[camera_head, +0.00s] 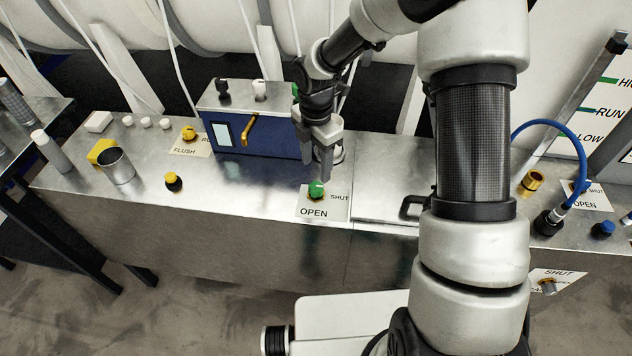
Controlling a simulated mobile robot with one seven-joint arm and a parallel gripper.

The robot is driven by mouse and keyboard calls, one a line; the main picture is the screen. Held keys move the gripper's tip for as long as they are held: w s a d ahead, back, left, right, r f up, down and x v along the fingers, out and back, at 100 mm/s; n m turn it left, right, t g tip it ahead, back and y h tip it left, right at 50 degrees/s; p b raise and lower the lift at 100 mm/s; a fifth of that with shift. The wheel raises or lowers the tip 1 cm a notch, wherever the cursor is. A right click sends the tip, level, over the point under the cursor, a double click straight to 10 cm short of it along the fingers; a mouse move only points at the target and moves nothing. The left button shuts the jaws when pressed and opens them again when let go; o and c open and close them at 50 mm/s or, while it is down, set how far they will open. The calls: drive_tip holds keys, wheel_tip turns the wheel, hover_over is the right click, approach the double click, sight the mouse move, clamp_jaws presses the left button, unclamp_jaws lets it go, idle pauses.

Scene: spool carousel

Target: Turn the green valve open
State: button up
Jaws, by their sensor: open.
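The green valve (316,188) is a small green knob on a white plate (311,202) on the metal bench top. The plate reads OPEN at the front and SHUT at the right. My gripper (325,178) points down just above and slightly right of the green valve, its fingers close behind the knob. The jaws are open and hold nothing that I can see. From this angle I cannot tell whether the fingertips touch the knob. The knob's exact pointing direction is too small to tell.
A blue box (255,132) with a yellow handle stands behind and left of my gripper. A blue hose (570,135) is right. The bench front is clear.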

sight(316, 185)
wheel_tip(316, 185, down, 8)
drive_tip(key=shift+c, duration=0.4)
drive_tip(key=c, duration=1)
drive_tip(key=shift+o, duration=0.2)
